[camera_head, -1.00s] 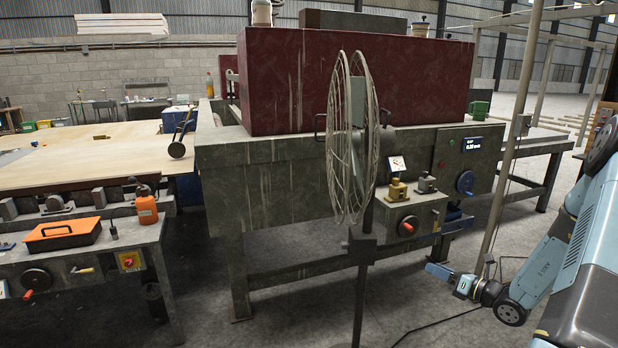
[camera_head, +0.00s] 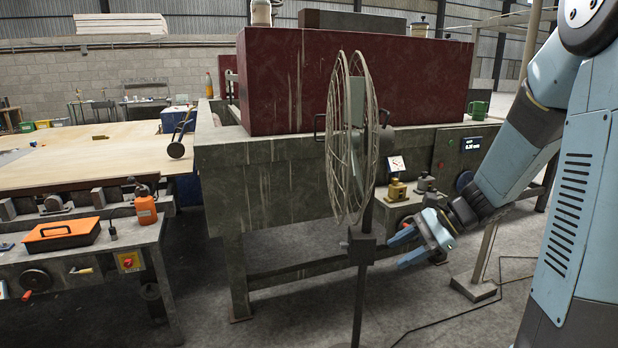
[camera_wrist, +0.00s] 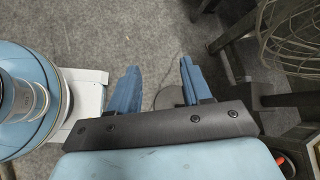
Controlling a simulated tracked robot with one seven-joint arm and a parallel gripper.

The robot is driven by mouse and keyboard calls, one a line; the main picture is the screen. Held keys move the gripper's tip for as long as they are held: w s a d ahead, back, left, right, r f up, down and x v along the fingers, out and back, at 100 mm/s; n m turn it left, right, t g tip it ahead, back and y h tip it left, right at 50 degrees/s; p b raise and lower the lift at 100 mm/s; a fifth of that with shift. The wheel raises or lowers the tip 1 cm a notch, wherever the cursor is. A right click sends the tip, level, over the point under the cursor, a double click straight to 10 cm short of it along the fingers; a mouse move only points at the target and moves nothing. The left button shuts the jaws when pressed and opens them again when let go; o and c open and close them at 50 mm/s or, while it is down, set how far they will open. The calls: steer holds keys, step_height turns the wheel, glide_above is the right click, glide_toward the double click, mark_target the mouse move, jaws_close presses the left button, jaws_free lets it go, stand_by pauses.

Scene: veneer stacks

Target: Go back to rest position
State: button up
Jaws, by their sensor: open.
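My gripper (camera_head: 406,248) is at the right in the head view, low in front of the grey machine and just right of the fan's stand. Its blue fingers are apart with nothing between them.
A caged fan (camera_head: 350,140) on a dark pole stands close left of my gripper. The grey machine (camera_head: 270,190) with a red top is behind it. A post with a square foot (camera_head: 473,288) stands to the right. A workbench (camera_head: 80,255) is at the left.

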steer(key=s+d+r+n+t+h, duration=0.1)
steer(key=s+r+n+t+h, duration=0.3)
steer(key=s+r+n+h, duration=0.5)
steer(key=s+r+n, duration=0.5)
steer(key=s, duration=0.3)
steer(key=shift+s+d+h, duration=0.4)
steer(key=shift+a+r, duration=0.1)
steer(key=shift+c, duration=0.5)
